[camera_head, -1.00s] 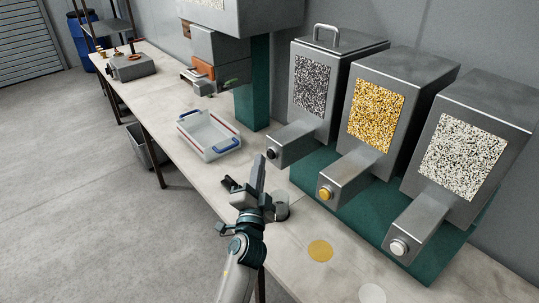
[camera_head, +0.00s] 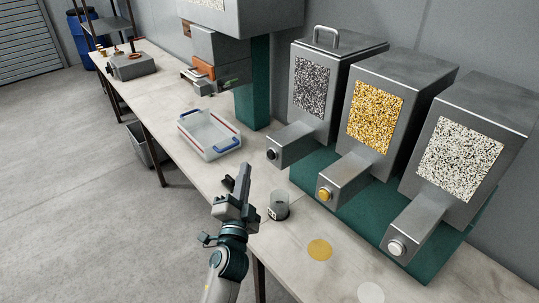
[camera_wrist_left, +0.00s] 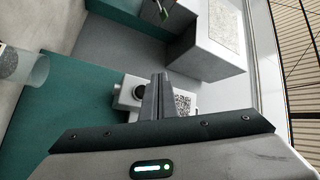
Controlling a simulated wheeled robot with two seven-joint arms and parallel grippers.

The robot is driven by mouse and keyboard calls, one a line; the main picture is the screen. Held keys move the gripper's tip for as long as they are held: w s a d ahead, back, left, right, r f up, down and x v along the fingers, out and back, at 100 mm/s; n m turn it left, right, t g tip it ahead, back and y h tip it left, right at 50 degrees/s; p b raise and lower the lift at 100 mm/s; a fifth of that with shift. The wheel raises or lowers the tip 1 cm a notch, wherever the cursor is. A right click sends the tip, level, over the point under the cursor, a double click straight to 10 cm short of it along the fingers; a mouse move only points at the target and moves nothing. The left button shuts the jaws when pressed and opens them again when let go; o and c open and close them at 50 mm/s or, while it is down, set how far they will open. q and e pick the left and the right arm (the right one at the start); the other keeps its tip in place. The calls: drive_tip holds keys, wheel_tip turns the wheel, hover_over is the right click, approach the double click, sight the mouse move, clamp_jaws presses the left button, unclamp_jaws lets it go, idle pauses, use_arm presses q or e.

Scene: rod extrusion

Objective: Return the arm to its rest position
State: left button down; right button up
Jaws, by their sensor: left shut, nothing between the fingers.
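My left gripper (camera_head: 246,172) is at the front edge of the bench in the head view, its fingers together and empty, pointing up the picture. A small clear beaker (camera_head: 279,208) with dark contents stands upright on the bench just right of the gripper, apart from it. In the left wrist view the closed fingers (camera_wrist_left: 158,82) show in the middle, and a clear cup-like thing (camera_wrist_left: 22,70) is partly in view at the left edge. My right gripper is not in view.
Three hoppers with dark (camera_head: 311,86), yellow (camera_head: 375,115) and pale (camera_head: 460,158) panels stand on a green base at the right. A white tray with blue handles (camera_head: 209,143) is farther back. A yellow disc (camera_head: 320,250) and a white disc (camera_head: 371,293) mark the bench. A small black object (camera_head: 228,182) lies left of the gripper.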

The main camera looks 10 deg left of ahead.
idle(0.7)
use_arm(q)
drive_tip(key=s+a+f+n+g+y, duration=0.1)
drive_tip(key=s+a+f+n+g, duration=0.35)
drive_tip(key=s+f, duration=0.35)
drive_tip(key=s+a+f+n+g+y, duration=0.1)
drive_tip(key=s+a+f+n+g, duration=0.3)
drive_tip(key=s+f, duration=0.45)
drive_tip(key=s+d+f+g+h, duration=0.2)
drive_tip(key=s+d+f+g, duration=0.15)
drive_tip(key=s, duration=0.75)
drive_tip(key=s+d+f+g+h, duration=0.2)
drive_tip(key=s+f+g, duration=0.25)
drive_tip(key=s, duration=0.55)
wheel_tip(320, 180, down, 30)
drive_tip(key=s+g+b, duration=0.1)
drive_tip(key=g+b, duration=0.1)
drive_tip(key=b, duration=0.2)
drive_tip(key=s+a+f+b, duration=0.2)
drive_tip(key=s+a+f, duration=0.1)
drive_tip(key=s+f, duration=1.5)
wheel_tip(320, 180, down, 4)
drive_tip(key=shift+s+f+g+b, duration=0.1)
drive_tip(key=shift+s+g+b, duration=0.25)
drive_tip(key=shift+g+b, duration=0.1)
